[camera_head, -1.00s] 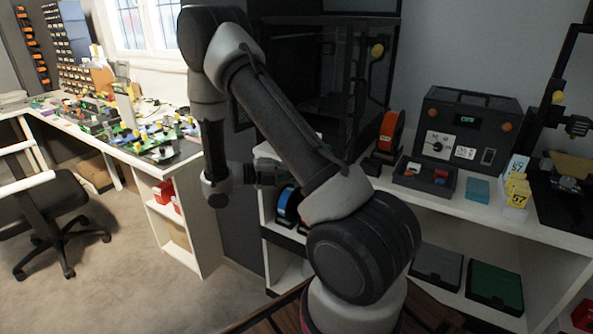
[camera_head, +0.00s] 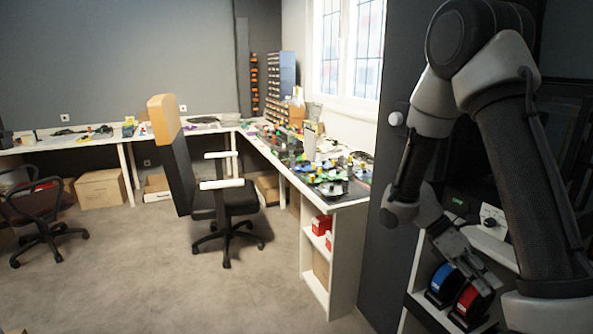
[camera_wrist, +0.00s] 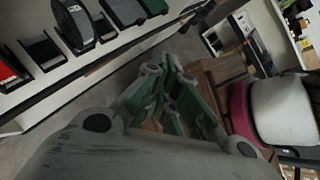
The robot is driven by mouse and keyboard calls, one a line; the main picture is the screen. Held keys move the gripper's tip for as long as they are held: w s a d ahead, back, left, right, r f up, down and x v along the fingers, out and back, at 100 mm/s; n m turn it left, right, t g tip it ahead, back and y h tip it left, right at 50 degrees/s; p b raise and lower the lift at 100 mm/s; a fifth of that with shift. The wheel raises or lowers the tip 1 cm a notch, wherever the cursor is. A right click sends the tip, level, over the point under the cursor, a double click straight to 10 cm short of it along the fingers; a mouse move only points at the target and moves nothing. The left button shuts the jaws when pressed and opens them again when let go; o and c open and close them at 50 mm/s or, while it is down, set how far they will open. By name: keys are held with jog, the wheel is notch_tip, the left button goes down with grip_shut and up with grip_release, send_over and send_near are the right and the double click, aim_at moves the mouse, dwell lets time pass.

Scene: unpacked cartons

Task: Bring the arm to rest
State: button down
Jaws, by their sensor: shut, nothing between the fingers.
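My arm stands folded at the right of the head view, with its elbow high and the forearm hanging down. My gripper (camera_head: 478,268) points down and right from the wrist, in front of the low shelf (camera_head: 425,309). In the wrist view my gripper (camera_wrist: 168,70) shows its green and grey finger links drawn together. It is shut and empty. The fingertips are small and dark in the head view, so I cannot tell their exact distance from the shelf.
A blue spool (camera_head: 442,280) and a red spool (camera_head: 468,300) sit on the shelf close by my gripper. A dark panel (camera_head: 372,230) stands left of the arm. A cluttered white desk (camera_head: 345,205) and an office chair (camera_head: 240,203) stand farther left. The carpet between is clear.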

jog(key=s+a+r+m+t+y, duration=0.2)
jog(key=s+r+m+t, duration=0.1)
jog(key=r, duration=0.3)
jog(key=s+a+r+m+t+y, duration=0.2)
jog(key=r+m+t+y, duration=0.1)
jog(key=r+m+t, duration=0.2)
jog(key=s+a+r+m+t+y, duration=0.2)
jog(key=s+r+m+t, duration=0.1)
jog(key=r, duration=0.5)
jog(key=shift+s+a+r+m+t, duration=0.35)
jog(key=shift+m+t, duration=0.35)
jog(key=shift+m, duration=0.3)
jog(key=shift+d, duration=0.1)
